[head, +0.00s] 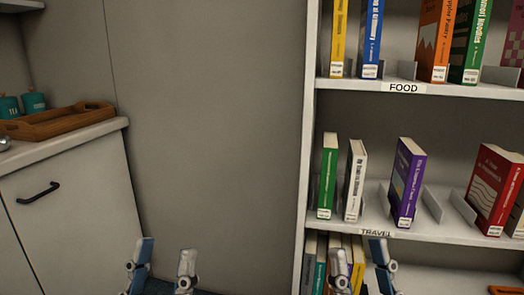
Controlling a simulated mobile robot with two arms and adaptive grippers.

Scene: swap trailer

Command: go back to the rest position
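My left gripper (164,252) is at the bottom of the head view, left of centre. Its two fingers stand apart with only the wall and dark floor showing between them. My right gripper (359,250) is at the bottom, in front of the lower part of the bookshelf (304,190). Its fingers are also apart, and I see nothing held between them; books on the bottom shelf show behind. The lower parts of both grippers are cut off by the picture's edge.
The TRAVEL shelf holds a green book (328,175), a white book (355,180), a purple book (407,182) and a red book (495,190). More books stand on the FOOD shelf above. At left, a counter (60,143) carries a wooden tray (60,121) and teal canisters (34,103).

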